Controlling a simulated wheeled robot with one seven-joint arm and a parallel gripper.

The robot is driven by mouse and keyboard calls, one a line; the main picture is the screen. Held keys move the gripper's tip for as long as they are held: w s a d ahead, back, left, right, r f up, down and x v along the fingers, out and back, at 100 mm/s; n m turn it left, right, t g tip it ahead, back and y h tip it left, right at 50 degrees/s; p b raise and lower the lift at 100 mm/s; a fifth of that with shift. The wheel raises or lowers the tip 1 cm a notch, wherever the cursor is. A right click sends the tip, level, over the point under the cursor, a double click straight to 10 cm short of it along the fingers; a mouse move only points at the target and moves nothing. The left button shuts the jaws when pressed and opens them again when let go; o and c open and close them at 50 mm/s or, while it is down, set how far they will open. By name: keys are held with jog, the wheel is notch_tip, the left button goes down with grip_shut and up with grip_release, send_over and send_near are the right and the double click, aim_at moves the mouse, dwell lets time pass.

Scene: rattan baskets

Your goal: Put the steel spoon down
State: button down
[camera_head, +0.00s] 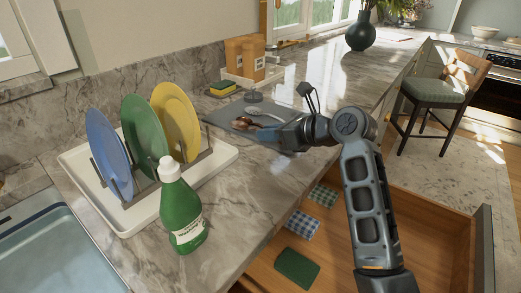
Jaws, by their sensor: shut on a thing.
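My gripper (281,134) is over the marble counter (270,169) near its drawer-side edge, and it is shut. A light, shiny curved shape that looks like the steel spoon (265,112) shows at the gripper's tip, over a grey board (227,113). The gripper is shut on it, though the grip itself is too small and partly hidden to see clearly. I cannot tell whether the spoon touches the board. Small brown items (242,123) lie on the board beside the fingers.
A white dish rack (222,158) with blue, green and yellow plates stands left. A sponge (222,88) and a caddy (270,77) are behind the board. An open drawer (425,225) lies below my arm.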

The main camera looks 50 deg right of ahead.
aim_at(262, 159)
jog(key=shift+w+a+f, duration=0.65)
jog(key=shift+w+f, duration=0.05)
jog(key=shift+w, duration=0.05)
jog(key=shift+f, duration=1.9)
jog(key=shift+f, duration=0.1)
jog(key=c, duration=1.1)
grip_release()
